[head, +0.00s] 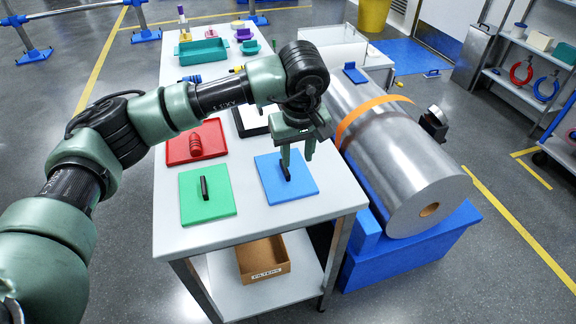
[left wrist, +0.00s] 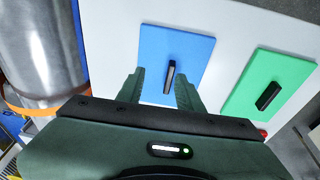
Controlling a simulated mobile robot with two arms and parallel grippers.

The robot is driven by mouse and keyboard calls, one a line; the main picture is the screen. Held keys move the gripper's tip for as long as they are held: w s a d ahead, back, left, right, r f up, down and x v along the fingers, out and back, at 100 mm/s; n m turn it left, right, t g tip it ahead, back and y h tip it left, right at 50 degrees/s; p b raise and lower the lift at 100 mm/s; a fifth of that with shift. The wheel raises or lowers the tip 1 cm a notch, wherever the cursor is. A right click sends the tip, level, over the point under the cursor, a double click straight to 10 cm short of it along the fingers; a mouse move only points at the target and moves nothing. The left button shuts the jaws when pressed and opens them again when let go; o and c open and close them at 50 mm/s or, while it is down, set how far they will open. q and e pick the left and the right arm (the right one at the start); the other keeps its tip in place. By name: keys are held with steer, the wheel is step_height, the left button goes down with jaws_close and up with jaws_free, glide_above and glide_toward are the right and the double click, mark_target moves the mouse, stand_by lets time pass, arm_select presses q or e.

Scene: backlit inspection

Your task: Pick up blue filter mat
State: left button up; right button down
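The blue filter mat (head: 300,192) is a flat blue square with an upright black handle bar, lying on the near right corner of the white table (head: 200,241). My left gripper (head: 296,160) is open and empty, pointing down just above the mat. In the left wrist view, the mat (left wrist: 195,50) lies ahead of the open left gripper (left wrist: 160,90), with the black handle (left wrist: 169,78) appearing between the two fingers. Whether the fingers reach down beside the handle is hard to tell. My right gripper is in neither view.
A green mat (head: 221,192) with a black handle lies left of the blue one. A red tray (head: 176,154) lies behind it. A large metal roll (head: 405,160) on a blue base stands right of the table. A box labelled FILTERS (head: 262,258) sits on the lower shelf.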

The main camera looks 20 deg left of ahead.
mark_target(285, 171)
arm_select(q)
steer(key=shift+w+a+r+y, duration=0.15)
steer(key=shift+a+r+y, duration=0.05)
steer(key=shift+a, duration=0.25)
steer(key=shift+w+a+r+y, duration=0.15)
steer(key=shift+a+y, duration=0.05)
steer(key=shift+a, duration=0.25)
steer(key=shift+w+a+f, duration=0.1)
steer(key=shift+a+f, duration=0.15)
steer(key=p+x, duration=0.2)
steer(key=x, duration=0.4)
steer(key=shift+w+a+f, duration=0.1)
steer(key=shift+w+a, duration=0.05)
steer(key=shift+a, duration=0.05)
steer(key=shift+w+f, duration=0.1)
steer(key=shift+f, duration=0.2)
jaws_close()
